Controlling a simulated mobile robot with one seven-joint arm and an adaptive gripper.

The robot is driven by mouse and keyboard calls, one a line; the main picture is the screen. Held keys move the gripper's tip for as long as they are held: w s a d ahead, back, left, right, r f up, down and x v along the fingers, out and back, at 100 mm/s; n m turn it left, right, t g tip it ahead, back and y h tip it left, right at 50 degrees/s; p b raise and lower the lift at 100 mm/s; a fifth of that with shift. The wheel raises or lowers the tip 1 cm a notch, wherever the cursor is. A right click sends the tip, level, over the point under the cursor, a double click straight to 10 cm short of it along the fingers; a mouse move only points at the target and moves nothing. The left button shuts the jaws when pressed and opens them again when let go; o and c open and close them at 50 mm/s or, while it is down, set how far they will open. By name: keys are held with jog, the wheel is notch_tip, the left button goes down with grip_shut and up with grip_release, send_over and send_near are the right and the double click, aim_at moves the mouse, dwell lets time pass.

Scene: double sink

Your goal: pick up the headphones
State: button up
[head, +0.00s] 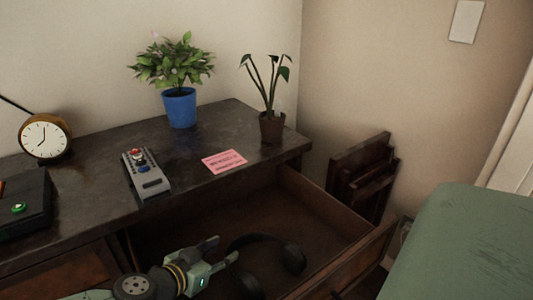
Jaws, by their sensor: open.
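The black headphones (293,258) lie inside the open drawer (333,207) of the dark desk. Their curved band and right ear cup show; the left part is partly hidden behind my gripper. My gripper (225,250) is open, with its fingers apart and nothing seen between them. It is at the left of the headphones, over the drawer. I cannot tell from this one view how high it is above them.
On the desk top (100,160) stand a clock (45,138), a blue-potted plant (180,108), a brown-potted plant (271,127), a grey device (146,175) and a pink note (224,162). A folded wooden chair (360,175) and a green bed (470,240) are at the right.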

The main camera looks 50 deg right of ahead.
aim_at(229, 247)
jog(key=x, duration=0.4)
jog(key=shift+c, duration=0.2)
grip_shut()
dwell(0.3)
